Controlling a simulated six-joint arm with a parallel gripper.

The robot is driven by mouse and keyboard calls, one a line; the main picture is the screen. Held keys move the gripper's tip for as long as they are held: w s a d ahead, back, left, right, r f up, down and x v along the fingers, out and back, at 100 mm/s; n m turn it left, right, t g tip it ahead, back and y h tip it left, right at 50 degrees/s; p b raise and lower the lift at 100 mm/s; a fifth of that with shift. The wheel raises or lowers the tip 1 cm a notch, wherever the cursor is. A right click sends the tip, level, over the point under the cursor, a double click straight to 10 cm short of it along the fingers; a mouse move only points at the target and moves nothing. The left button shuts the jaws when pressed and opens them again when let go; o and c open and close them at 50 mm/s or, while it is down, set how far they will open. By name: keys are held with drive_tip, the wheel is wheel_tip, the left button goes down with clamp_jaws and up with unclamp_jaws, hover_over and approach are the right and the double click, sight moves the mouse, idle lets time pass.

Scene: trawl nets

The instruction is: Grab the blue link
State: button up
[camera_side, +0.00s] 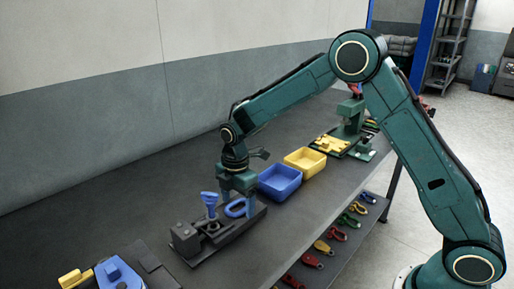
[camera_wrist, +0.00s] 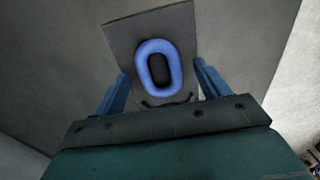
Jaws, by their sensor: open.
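The blue link (camera_side: 236,208) is an oval ring at the dark fixture (camera_side: 190,240) on the bench. In the wrist view the blue link (camera_wrist: 141,66) lies over a dark grey plate (camera_wrist: 118,35), between and slightly beyond my two fingers. My gripper (camera_side: 238,196) is just above the link in the side view, pointing down. In the wrist view my gripper (camera_wrist: 158,85) is open, with one finger on each side of the link and a gap to both. Whether the fingertips are level with the link cannot be told.
A blue bin (camera_side: 280,182) and a yellow bin (camera_side: 305,161) stand to the right. Another fixture with yellow and blue parts (camera_side: 110,275) is at lower left. Bare bench (camera_side: 100,215) lies behind.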

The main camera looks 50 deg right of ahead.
idle(0.4)
drive_tip(key=c, duration=1.2)
drive_tip(key=shift+r, duration=0.15)
wheel_tip(320, 180, up, 20)
idle(0.4)
